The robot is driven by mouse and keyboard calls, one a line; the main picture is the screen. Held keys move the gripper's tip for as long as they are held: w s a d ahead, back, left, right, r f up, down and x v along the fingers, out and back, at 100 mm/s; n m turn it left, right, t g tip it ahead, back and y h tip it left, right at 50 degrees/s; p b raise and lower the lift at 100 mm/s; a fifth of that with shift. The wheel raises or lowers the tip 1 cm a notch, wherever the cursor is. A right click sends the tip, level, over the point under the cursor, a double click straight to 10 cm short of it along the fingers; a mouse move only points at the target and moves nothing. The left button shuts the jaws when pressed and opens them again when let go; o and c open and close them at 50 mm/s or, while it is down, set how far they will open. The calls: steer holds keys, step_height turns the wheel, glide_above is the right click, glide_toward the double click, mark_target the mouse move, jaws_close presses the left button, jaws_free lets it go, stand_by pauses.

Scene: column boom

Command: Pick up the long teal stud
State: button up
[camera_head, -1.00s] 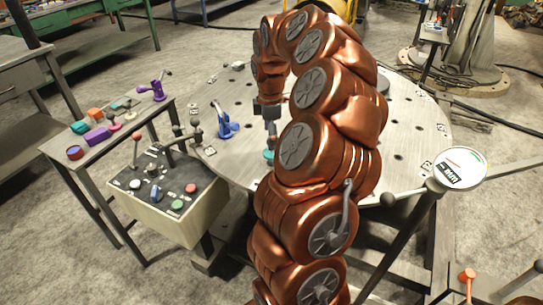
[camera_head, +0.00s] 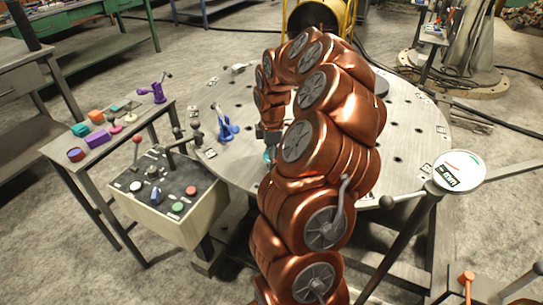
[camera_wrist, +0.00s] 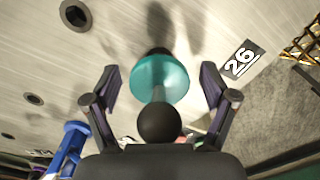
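The long teal stud shows in the wrist view as a teal disc (camera_wrist: 160,78) on a pale shaft with a black ball at its near end. In the head view only a small teal patch (camera_head: 267,156) shows, mostly hidden by my arm. My gripper (camera_wrist: 161,88) is open, with one finger on each side of the stud and a visible gap to both. In the head view my gripper (camera_head: 268,140) is small and partly hidden, low over the round table.
The round table (camera_head: 225,95) has holes and number labels. A blue clamp (camera_head: 227,128) stands left of my gripper and also shows in the wrist view (camera_wrist: 70,145). A control box (camera_head: 165,185) stands at the table's left edge. A side bench (camera_head: 118,140) holds several coloured pieces.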

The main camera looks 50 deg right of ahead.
steer(key=c, duration=1.1)
steer(key=shift+c, duration=0.2)
step_height(320, 180, up, 10)
steer(key=shift+r, duration=0.1)
steer(key=shift+r, duration=0.1)
steer(key=shift+r, duration=0.3)
stand_by(0.3)
